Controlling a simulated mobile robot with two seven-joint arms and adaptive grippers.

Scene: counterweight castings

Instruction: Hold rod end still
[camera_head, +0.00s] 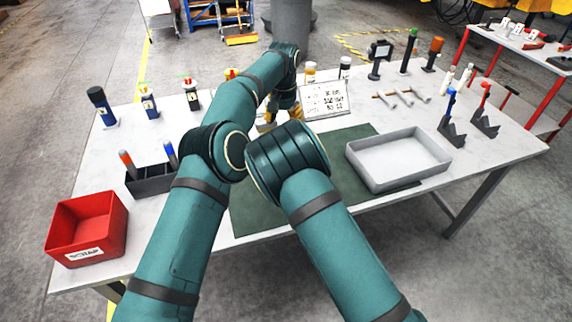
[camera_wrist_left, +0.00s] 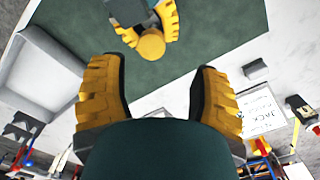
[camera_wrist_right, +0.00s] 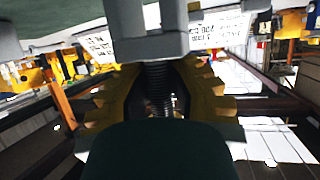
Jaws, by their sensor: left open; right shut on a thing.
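My right gripper (camera_wrist_right: 158,78) is shut on a dark threaded rod (camera_wrist_right: 156,90), seen in the right wrist view. A grey block (camera_wrist_right: 168,46) sits just beyond the rod at the top of that view. My left gripper (camera_wrist_left: 160,66) is open, with nothing between its yellow fingers. Beyond it in the left wrist view are other yellow fingers around a round yellow-orange end (camera_wrist_left: 152,43), above the green mat (camera_wrist_left: 205,35). I cannot tell what that round end belongs to. In the head view my arms hide most of the grippers and the rod.
A grey tray (camera_head: 377,178) stands on the mat's right side. A red scrap bin (camera_head: 88,222) and a dark holder (camera_head: 152,182) stand at left. A printed sign (camera_head: 325,98) stands behind the arms. Bottles and tools line the table's back and right.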

